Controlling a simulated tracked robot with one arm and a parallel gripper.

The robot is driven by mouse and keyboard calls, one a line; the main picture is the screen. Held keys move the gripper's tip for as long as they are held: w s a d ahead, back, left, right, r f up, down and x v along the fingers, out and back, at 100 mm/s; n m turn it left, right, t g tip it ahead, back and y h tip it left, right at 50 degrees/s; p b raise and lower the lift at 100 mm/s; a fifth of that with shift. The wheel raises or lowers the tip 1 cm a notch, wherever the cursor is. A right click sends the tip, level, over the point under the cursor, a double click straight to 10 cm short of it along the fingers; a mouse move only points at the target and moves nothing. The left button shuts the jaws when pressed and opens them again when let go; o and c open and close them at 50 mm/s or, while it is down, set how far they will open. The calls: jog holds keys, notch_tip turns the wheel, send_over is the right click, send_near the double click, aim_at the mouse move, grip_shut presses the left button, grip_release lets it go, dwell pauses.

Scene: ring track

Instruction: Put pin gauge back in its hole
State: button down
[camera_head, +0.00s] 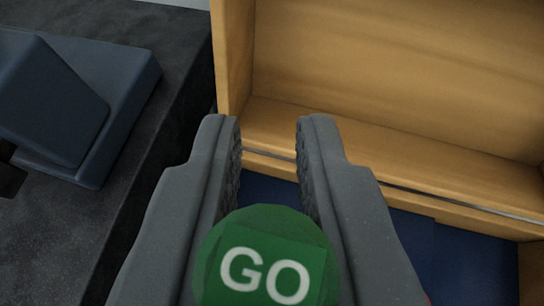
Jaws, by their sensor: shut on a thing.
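My gripper (268,128) points up the picture, its two grey fingers on either side of the pin gauge. The pin gauge shows as a round green end (268,225) marked "GO" in white, low in the middle between the fingers. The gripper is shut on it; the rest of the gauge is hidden. A wooden case (400,70) with a raised back panel lies beyond the fingers. Its dark blue inside (465,260) shows at the lower right. I cannot see a hole in it.
At the left is a dark speckled surface (150,120) with a dark blue-grey block-like thing (60,100) on it. The case's wooden side (233,55) stands close beyond the fingertips. A small red bit (428,298) shows at the bottom, beside the right finger.

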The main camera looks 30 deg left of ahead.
jog(key=shift+s+f+b, duration=0.1)
jog(key=shift+f+b, duration=1.8)
jog(key=shift+f, duration=1)
jog(key=shift+f+b, duration=1.3)
jog(key=shift+f, duration=0.55)
jog(key=c, duration=1.3)
grip_release()
jog(key=shift+s+r, duration=0.1)
jog(key=v, duration=1.3)
jog(key=shift+s+d+r+p, duration=0.1)
jog(key=shift+s+p, duration=0.15)
jog(key=shift+p, duration=0.15)
